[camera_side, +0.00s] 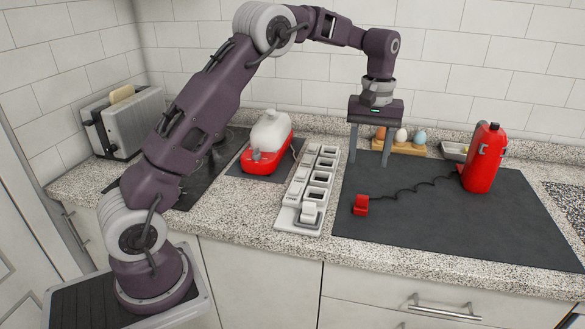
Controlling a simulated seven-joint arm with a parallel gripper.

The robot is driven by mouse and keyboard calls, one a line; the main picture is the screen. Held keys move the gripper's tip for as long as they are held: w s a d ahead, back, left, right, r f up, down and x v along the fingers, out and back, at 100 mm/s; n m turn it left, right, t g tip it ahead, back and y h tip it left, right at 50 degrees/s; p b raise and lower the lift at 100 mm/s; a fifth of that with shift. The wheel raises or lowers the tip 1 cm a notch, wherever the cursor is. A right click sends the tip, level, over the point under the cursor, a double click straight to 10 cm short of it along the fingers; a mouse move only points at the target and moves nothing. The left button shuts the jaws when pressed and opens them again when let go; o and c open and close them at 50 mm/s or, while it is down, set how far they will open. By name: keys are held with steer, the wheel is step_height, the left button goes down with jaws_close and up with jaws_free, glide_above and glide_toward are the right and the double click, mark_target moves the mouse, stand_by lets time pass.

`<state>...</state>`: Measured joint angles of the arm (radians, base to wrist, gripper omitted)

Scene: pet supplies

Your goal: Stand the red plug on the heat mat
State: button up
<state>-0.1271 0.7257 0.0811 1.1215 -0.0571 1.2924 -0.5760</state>
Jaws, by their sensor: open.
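The red plug (360,206) sits near the front left of a large dark grey mat (450,230). A black wavy cord runs from it to a tall red canister-like appliance (483,162) at the mat's right. A smaller dark mat (240,172) lies under a red and white appliance (267,148); I cannot tell which mat is the heat mat. My gripper (370,160) is open and empty, fingers pointing down, over the back left of the large mat, behind the plug and apart from it.
A white socket strip (293,200) with a white plug (310,211) at its front end lies left of the large mat. A wooden egg holder (408,149) and a small tray (453,152) stand behind it. A toaster (125,125) is far left. The large mat's front is clear.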

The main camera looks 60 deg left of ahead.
steer(key=s+d+r+m+t, duration=0.2)
steer(key=s+d+r, duration=0.1)
steer(key=s+r, duration=0.4)
steer(key=s+d+r+m+t, duration=0.1)
steer(key=s+d+r+m, duration=0.2)
steer(key=s+r, duration=0.5)
steer(key=s+d+f+m+t, duration=0.1)
steer(key=s+f+m, duration=0.1)
steer(key=s, duration=0.7)
steer(key=s+d+f+m+t, duration=0.1)
steer(key=s+f, duration=0.4)
steer(key=s, duration=0.5)
steer(key=shift+s+m+t, duration=0.15)
steer(key=shift+m+t, duration=0.15)
steer(key=shift+m, duration=0.2)
